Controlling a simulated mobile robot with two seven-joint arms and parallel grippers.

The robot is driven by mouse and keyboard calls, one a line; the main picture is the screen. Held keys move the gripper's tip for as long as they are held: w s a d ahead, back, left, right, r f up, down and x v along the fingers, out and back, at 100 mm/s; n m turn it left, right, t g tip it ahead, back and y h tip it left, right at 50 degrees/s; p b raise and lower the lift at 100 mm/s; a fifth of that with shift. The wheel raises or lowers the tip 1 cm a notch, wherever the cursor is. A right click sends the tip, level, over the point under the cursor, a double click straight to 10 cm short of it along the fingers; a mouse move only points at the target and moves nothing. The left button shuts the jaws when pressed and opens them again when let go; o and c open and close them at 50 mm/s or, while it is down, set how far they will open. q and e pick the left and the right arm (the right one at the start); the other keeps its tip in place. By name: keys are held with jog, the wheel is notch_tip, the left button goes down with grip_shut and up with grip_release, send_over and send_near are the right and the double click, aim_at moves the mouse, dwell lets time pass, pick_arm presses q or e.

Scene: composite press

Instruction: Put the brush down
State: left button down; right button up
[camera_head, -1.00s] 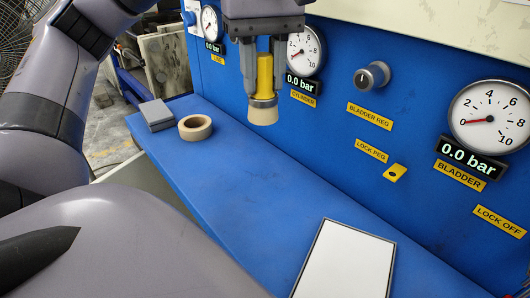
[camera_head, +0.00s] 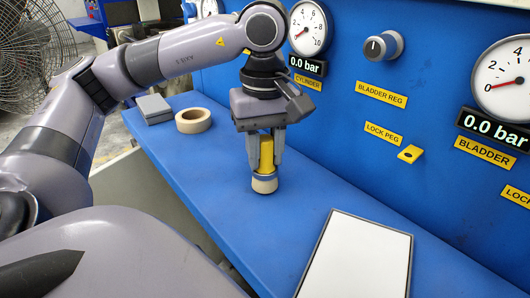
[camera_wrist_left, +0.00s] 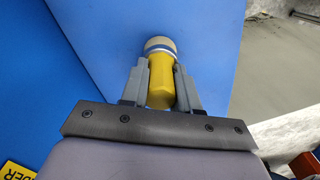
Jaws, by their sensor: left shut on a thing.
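The brush (camera_head: 266,160) has a yellow handle and a pale bristle end that points down. My left gripper (camera_head: 265,160) is shut on its handle from above and holds it upright. The bristle end is at the blue shelf (camera_head: 215,190); I cannot tell for sure whether it touches. In the left wrist view the yellow brush (camera_wrist_left: 161,80) sits between the two fingers of the left gripper (camera_wrist_left: 161,80), its pale end against the blue surface. My right gripper is not in view.
A roll of tape (camera_head: 193,120) and a grey block (camera_head: 154,108) lie on the shelf at the back left. A white framed panel (camera_head: 358,258) lies at the front right. The blue press panel with gauges (camera_head: 308,27) rises behind. Shelf between brush and white panel is clear.

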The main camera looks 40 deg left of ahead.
pick_arm(q)
jog(key=shift+f, duration=0.2)
jog(key=shift+f, duration=0.2)
jog(key=c, duration=0.8)
grip_release()
jog(key=shift+r, duration=0.15)
